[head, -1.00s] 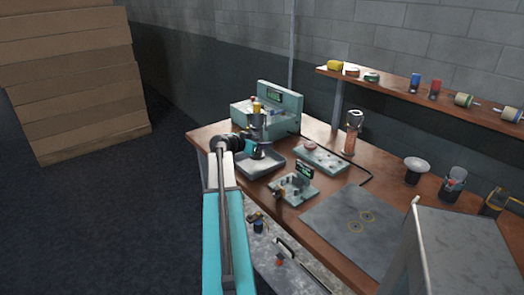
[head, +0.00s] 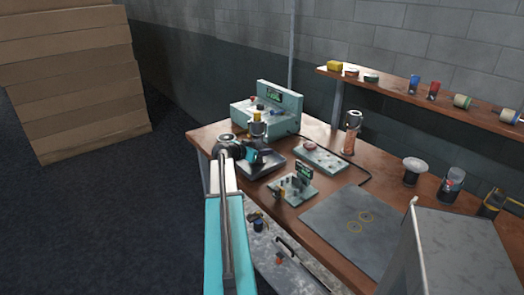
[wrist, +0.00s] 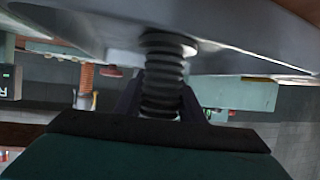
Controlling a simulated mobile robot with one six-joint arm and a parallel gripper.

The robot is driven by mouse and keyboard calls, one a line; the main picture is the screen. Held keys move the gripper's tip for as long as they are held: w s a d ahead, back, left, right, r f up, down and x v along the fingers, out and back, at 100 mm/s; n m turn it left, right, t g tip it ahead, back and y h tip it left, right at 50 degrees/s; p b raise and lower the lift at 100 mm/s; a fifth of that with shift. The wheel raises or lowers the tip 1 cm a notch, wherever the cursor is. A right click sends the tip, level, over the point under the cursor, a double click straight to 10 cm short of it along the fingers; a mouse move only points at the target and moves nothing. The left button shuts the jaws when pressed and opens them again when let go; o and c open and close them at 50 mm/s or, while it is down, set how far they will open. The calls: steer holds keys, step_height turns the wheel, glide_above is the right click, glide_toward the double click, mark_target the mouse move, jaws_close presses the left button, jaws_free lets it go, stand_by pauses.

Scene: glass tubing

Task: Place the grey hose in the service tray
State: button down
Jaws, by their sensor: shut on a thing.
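The grey ribbed hose (wrist: 162,85) is upright between the two fingers of my gripper (wrist: 162,103) in the wrist view. That view looks upside down, and the hose's flanged end meets or nearly meets the grey tray surface (wrist: 70,28). I cannot tell whether they touch. In the head view my gripper (head: 252,156) is low over the service tray (head: 277,169), a shallow grey metal tray at the table's far left. My gripper and wrist hide part of the tray and most of the hose there.
A green instrument box (head: 284,100) stands behind the tray. A green panel (head: 320,158) and a small green device (head: 293,188) are to its right. A copper-and-glass jar (head: 352,132) stands further right. A flat grey mat (head: 350,222) lies nearer on the table.

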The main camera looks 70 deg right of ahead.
steer(key=shift+f, duration=0.1)
stand_by(0.3)
steer(key=c, duration=1.2)
jaws_free()
steer(key=shift+o, duration=0.2)
steer(key=shift+a+r, duration=0.1)
steer(key=shift+r, duration=0.1)
steer(key=b+v, duration=0.2)
steer(key=v, duration=0.9)
steer(key=shift+a, duration=0.1)
steer(key=shift+w+a+r+b, duration=0.15)
steer(key=shift+a+b, duration=0.1)
steer(key=shift+b, duration=0.05)
